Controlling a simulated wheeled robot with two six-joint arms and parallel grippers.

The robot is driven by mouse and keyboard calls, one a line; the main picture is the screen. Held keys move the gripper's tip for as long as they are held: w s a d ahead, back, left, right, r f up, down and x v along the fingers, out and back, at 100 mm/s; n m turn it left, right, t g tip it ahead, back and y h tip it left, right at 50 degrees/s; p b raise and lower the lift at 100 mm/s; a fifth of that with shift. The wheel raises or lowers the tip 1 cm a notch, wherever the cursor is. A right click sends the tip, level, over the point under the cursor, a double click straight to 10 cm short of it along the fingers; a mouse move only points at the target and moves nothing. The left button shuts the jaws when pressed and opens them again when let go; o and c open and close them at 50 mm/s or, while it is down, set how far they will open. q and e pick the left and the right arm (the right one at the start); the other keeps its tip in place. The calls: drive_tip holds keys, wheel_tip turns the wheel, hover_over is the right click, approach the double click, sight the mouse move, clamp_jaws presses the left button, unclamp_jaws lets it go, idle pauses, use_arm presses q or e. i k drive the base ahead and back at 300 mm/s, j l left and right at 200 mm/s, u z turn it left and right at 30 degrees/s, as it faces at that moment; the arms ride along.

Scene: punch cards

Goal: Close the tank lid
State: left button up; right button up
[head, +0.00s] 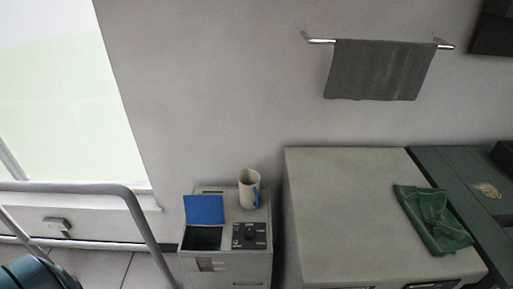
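A small grey box-shaped tank unit (225,267) stands on the floor against the wall, a little left of the picture's middle. Its blue lid (204,209) is raised at the back, tilted up above a dark rectangular opening (203,238). A black panel with a dial (249,236) sits to the right of the opening. Neither gripper shows in the head view.
A large pale cabinet (345,205) stands right of the tank unit, with a crumpled green cloth (434,218) on its right edge. A metal rail (100,188) runs at the left. A grey towel (378,70) hangs on the wall.

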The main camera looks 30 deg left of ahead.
sight(200, 208)
drive_tip(key=u, duration=1.15)
